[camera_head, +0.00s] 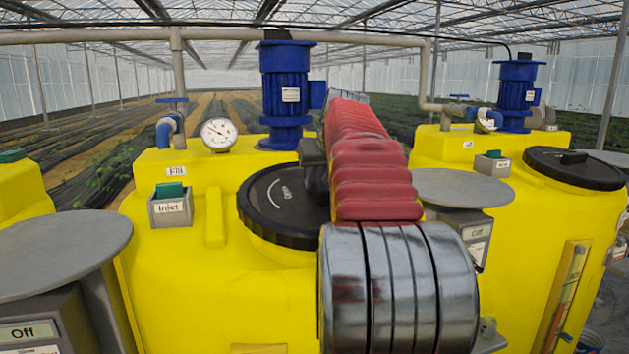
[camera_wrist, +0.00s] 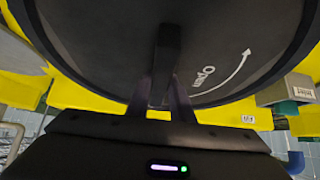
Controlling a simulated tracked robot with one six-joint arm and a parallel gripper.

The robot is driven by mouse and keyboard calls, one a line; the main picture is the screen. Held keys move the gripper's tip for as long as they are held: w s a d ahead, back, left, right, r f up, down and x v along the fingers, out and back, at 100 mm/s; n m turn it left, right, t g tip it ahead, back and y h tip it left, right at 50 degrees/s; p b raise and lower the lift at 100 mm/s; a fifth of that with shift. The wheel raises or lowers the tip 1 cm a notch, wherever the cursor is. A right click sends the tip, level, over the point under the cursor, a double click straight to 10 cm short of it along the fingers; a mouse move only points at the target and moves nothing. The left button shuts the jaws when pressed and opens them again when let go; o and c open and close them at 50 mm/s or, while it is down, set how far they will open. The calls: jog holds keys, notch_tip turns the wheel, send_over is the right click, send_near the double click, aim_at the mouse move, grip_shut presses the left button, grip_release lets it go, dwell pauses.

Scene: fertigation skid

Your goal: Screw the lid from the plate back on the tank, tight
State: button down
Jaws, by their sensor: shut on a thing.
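The black round lid (camera_head: 285,207) with a white curved arrow lies over the mouth of the middle yellow tank (camera_head: 215,290). In the wrist view the lid (camera_wrist: 100,45) fills the upper part, with the word "Open" beside the arrow. My gripper (camera_wrist: 167,88) is shut on the bar-shaped handle (camera_wrist: 168,45) across the lid. In the head view my arm hides the gripper and the lid's right side. How tightly the lid sits cannot be told. The round grey plate (camera_head: 50,255) at left is bare, and so is the grey plate (camera_head: 462,188) at right.
A blue motor (camera_head: 287,90), a gauge (camera_head: 218,134) and an Inlet switch box (camera_head: 171,207) stand around the lid. A second yellow tank (camera_head: 570,225) at right has its own black lid (camera_head: 575,167). A grey pipe (camera_head: 220,35) runs overhead.

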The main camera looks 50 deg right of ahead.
jog(key=shift+w+d+f, duration=0.1)
jog(key=shift+w+f, duration=0.05)
jog(key=shift+f, duration=0.9)
dwell(1.4)
jog(key=c, duration=1.9)
grip_release()
jog(key=o, duration=0.4)
jog(key=shift+o, duration=0.3)
jog(key=shift+f, duration=0.25)
jog(key=shift+o, duration=1.4)
jog(key=shift+r, duration=0.1)
jog(key=shift+c, duration=0.3)
grip_shut()
